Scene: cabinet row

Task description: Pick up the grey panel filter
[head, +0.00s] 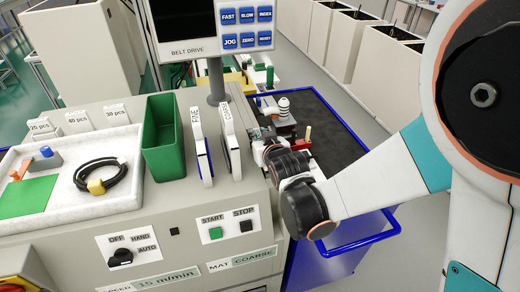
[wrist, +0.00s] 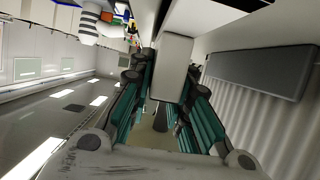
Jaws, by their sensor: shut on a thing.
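My gripper (head: 264,142) is beside the right edge of the grey machine in the head view, partly hidden by my own wrist. In the wrist view my gripper (wrist: 165,100) has its two teal-padded fingers closed on a pale grey flat-faced block (wrist: 172,68), which looks like the grey panel filter. The block stands out past the fingertips, and its far end is cut off by a white part above. In the head view I cannot make it out clearly from the white parts around my gripper.
Upright panels marked FINE (head: 201,145) and COARSE (head: 230,140) stand on the machine top, close left of my gripper. A green bin (head: 164,140) is further left. A blue-edged dark-topped cart (head: 335,130) lies behind my arm. A dark grey slab (wrist: 262,70) is at right in the wrist view.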

